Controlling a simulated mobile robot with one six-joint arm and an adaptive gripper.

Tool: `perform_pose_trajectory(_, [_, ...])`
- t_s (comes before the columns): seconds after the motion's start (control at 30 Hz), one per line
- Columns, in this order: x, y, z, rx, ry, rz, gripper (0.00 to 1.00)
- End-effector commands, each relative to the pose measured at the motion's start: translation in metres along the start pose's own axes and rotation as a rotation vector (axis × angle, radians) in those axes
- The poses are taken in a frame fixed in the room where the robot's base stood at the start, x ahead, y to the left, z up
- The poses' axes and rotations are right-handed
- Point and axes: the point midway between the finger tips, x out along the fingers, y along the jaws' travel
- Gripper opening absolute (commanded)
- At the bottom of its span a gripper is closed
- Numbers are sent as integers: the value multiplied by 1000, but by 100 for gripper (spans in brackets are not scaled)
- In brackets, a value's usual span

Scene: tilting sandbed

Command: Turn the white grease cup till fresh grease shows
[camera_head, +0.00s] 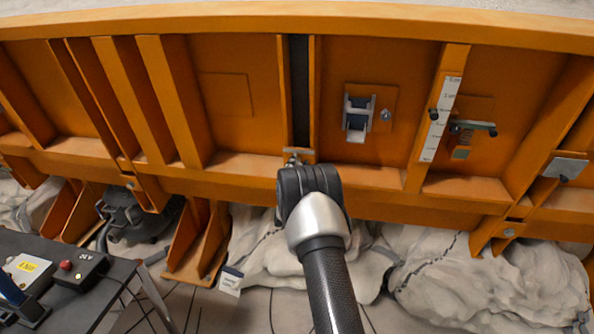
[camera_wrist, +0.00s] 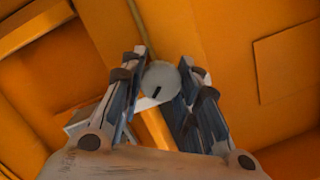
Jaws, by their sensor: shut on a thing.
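In the wrist view, the white grease cup (camera_wrist: 160,78) shows as a round pale cap with a dark slot-like mark on its face. My gripper (camera_wrist: 163,88) has one finger on each side of the cup and is shut on it. In the head view, my black and silver arm reaches up to the orange frame (camera_head: 240,167) and hides the cup and most of the gripper. A small grey metal piece (camera_head: 299,153) shows just above the arm's end. I cannot make out any fresh grease.
Orange ribs (camera_head: 170,100) stand out on both sides. A latch (camera_head: 358,113) and a white scale with a lever (camera_head: 441,118) are to the right. A dark table (camera_head: 85,300) with a red-button box (camera_head: 80,270) stands lower left. Pale rocks (camera_head: 490,280) lie below.

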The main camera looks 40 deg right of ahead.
Motion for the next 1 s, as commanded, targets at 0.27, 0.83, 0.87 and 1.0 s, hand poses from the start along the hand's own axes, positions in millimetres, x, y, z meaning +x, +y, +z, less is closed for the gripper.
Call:
perform_pose_trajectory(0.27, [0, 1, -1, 259, 2, -47, 6])
perform_pose_trajectory(0.83, [0, 2, 0, 683, 1, -125, 6])
perform_pose_trajectory(0.87, [1, 2, 0, 695, 1, -128, 6])
perform_pose_trajectory(1.0, [1, 1, -1, 742, 3, -137, 6])
